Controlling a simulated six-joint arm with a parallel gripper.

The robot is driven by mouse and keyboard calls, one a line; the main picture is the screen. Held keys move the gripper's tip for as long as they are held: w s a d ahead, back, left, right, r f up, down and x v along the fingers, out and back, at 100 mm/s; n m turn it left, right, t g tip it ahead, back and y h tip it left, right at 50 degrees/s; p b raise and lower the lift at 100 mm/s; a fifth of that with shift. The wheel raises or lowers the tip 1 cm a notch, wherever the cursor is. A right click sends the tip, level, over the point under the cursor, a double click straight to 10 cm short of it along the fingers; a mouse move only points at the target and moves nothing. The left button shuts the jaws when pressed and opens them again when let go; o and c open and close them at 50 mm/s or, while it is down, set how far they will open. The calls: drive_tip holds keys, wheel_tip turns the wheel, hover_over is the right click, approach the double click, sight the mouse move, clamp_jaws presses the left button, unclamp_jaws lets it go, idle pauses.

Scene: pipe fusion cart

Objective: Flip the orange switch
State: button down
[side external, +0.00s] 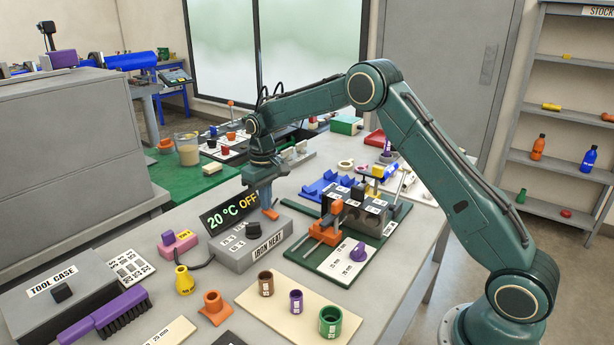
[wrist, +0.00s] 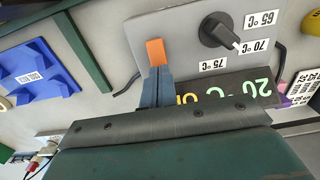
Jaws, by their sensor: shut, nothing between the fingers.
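The orange switch (side external: 271,214) sits on top of the grey IRON HEAT box (side external: 240,255), near its back right corner. The box's display (side external: 233,212) reads 20 °C OFF. My gripper (side external: 267,205) points down over the box with its blue-grey fingers together and empty, right at the switch. In the wrist view the orange switch (wrist: 156,51) shows just past the closed fingertips (wrist: 157,69). I cannot tell whether they touch it. Its lower part is hidden by the fingers.
A black knob (side external: 253,231) with temperature labels stands on the box, left of the switch. The orange clamp (side external: 325,233) on a green board stands close on the right. Coloured pipe fittings lie in front, including a green one (side external: 330,321).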

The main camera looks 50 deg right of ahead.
drive_tip(key=shift+f, duration=0.45)
drive_tip(key=shift+r, duration=3.6)
drive_tip(key=shift+r, duration=0.1)
